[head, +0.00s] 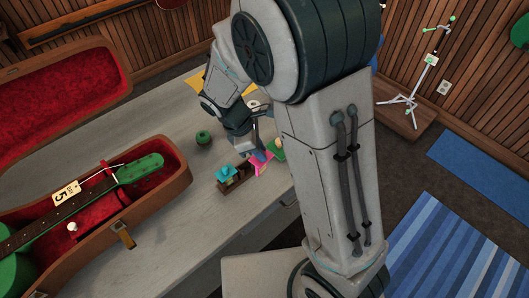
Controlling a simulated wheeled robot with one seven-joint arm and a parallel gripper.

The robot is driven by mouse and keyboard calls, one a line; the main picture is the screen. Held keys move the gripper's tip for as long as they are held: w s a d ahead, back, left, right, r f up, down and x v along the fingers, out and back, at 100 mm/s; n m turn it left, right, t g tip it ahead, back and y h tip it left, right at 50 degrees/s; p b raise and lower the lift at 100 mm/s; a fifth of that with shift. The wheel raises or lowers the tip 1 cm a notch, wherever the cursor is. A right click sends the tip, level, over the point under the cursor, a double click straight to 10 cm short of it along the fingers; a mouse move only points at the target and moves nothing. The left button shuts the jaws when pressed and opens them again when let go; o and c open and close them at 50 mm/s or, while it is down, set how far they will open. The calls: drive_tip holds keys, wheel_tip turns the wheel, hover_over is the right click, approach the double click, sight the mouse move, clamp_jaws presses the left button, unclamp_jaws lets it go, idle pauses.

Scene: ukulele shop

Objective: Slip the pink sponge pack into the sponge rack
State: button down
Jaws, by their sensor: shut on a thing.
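The pink sponge pack (261,168) is at my gripper's fingertips, beside the right end of the dark brown sponge rack (236,184). My gripper (259,156) points down and is shut on the pink pack. A teal pack (226,173) stands in the left part of the rack. The pink pack is small here and partly covered by the gripper. I cannot tell whether it is inside a slot or only next to the rack.
A green item (277,146) lies close behind the gripper, partly hidden by my arm. A dark green round object (203,137) sits on the grey counter (160,262). An open ukulele case (182,186) with a green ukulele (140,168) fills the left.

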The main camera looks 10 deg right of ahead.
drive_tip(key=shift+w+a, duration=2.35)
drive_tip(key=shift+w, duration=1.1)
wheel_tip(320, 180, down, 9)
drive_tip(key=b, duration=0.5)
drive_tip(key=c, duration=1.3)
unclamp_jaws()
drive_tip(key=shift+o, duration=0.2)
